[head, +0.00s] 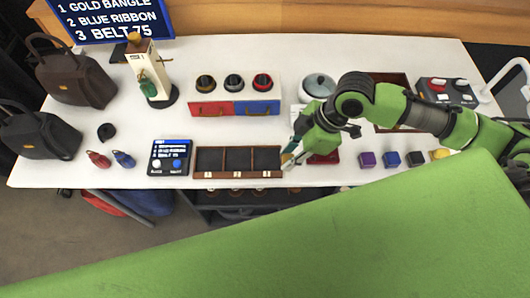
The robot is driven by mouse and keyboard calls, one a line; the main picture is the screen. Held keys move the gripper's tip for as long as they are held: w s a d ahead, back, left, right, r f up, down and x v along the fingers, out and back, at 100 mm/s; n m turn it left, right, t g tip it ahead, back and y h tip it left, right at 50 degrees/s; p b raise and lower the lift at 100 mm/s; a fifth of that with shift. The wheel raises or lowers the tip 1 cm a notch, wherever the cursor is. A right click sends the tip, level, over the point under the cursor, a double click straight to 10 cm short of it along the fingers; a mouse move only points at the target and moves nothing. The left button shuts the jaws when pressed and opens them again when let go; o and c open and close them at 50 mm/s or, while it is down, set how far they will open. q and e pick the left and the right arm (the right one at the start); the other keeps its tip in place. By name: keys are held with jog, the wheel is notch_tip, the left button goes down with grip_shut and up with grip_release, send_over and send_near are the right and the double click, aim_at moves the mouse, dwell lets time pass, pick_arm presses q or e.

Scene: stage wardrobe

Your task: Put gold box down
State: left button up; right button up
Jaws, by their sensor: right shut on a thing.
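My right gripper (292,153) reaches in from the right and points down beside the right end of the numbered tray (237,175). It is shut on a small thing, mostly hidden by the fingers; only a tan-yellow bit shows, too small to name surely. A yellow-gold box (440,154) shows at the right end of the row of small boxes, just below my right arm. The tray has three dark compartments, which look empty. My left gripper is not in view.
Purple (367,159), blue (391,158) and black (416,158) boxes stand right of a red item (323,158). A small screen panel (170,157) is left of the tray. Red and blue drawers (233,108) stand behind. White table (200,60) is clear between drawers and tray.

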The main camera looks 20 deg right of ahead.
jog(key=w+a+f, duration=0.1)
jog(key=w+f, duration=0.1)
jog(key=w+a+f, duration=0.1)
jog(key=w+f, duration=0.1)
jog(key=w+a+f+p, duration=0.1)
jog(key=w+f, duration=0.1)
jog(key=shift+w+a, duration=0.15)
jog(key=shift+w, duration=0.15)
jog(key=shift+w+a+f, duration=0.1)
jog(key=shift+w+f, duration=0.25)
jog(key=shift+f, duration=0.1)
notch_tip(320, 180, down, 3)
jog(key=shift+w+a+p, duration=0.1)
jog(key=shift+p, duration=0.5)
jog(key=shift+f, duration=0.2)
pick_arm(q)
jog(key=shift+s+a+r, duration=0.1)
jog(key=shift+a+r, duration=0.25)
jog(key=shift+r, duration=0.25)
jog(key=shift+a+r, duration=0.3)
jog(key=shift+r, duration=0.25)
pick_arm(e)
jog(key=shift+f, duration=0.1)
jog(key=shift+f, duration=0.15)
jog(key=o, duration=1.1)
